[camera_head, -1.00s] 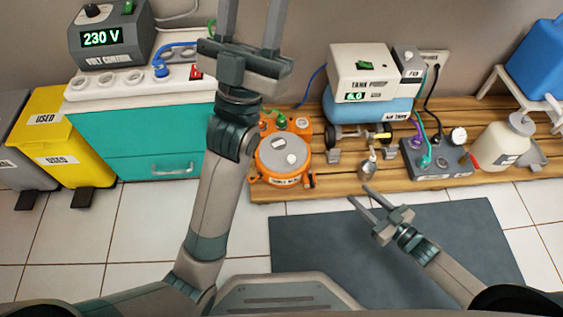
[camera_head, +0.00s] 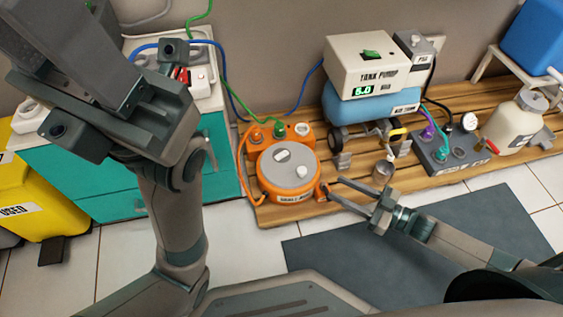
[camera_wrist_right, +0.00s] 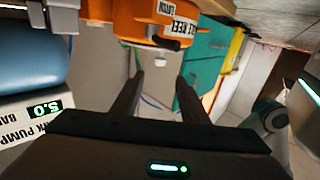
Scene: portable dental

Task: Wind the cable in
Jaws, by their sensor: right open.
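The orange cable reel (camera_head: 287,192) with a grey round top sits on the wooden pallet in the head view. An orange cable (camera_head: 243,165) curves along its left side. In the right wrist view the reel (camera_wrist_right: 140,25) appears upside down beyond the open fingers (camera_wrist_right: 155,85). My left gripper (camera_head: 100,95) is large at upper left, raised near the camera; its fingertips are cut off.
The tank pump (camera_head: 375,68) over a blue tank (camera_head: 362,106) stands right of the reel. Green (camera_head: 226,85) and blue (camera_head: 232,92) cables run behind my left gripper. A teal cabinet (camera_head: 100,180) stands left.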

